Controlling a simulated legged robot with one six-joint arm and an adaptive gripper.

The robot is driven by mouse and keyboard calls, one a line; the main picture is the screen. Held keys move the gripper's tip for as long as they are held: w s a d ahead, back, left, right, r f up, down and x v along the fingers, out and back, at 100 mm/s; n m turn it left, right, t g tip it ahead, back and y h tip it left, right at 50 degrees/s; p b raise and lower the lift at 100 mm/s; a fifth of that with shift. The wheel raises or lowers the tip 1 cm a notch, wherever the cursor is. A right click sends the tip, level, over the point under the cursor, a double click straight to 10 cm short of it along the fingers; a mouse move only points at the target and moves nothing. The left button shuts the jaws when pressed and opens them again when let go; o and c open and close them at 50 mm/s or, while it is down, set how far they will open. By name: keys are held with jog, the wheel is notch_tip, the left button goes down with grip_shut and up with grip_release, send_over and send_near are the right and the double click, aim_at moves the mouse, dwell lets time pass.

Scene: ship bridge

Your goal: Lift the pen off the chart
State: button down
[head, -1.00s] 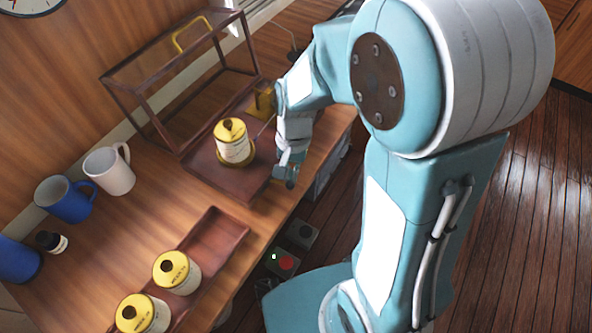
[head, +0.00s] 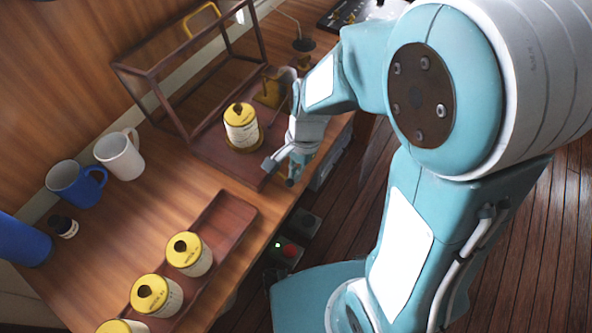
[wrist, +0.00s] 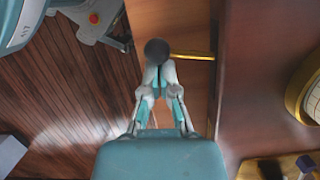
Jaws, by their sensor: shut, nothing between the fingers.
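A recording drum with a yellow top and pale chart (head: 241,131) stands upright on a dark wooden base (head: 215,152) beside a raised glass-sided case. Part of its brass rim shows at the right of the wrist view (wrist: 297,92). A brass mechanism (head: 271,92) stands behind the drum. I cannot make out the pen or whether it touches the chart. My gripper (head: 290,178) is at the base's front edge, low by the table edge. In the wrist view, its shut, empty fingertips (wrist: 160,75) are at a dark round knob (wrist: 157,51) on a thin brass rod (wrist: 192,57).
The open-framed case (head: 182,92) stands behind the base. Several similar yellow-topped drums sit in a wooden tray (head: 232,216) at the front. Blue (head: 75,186) and white (head: 119,157) mugs stand at left. A small box with red and green buttons (head: 287,250) is below the table edge.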

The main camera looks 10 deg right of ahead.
jog(key=shift+w+d, duration=0.15)
jog(key=shift+w, duration=0.75)
jog(key=v, duration=1)
jog(key=shift+f, duration=0.1)
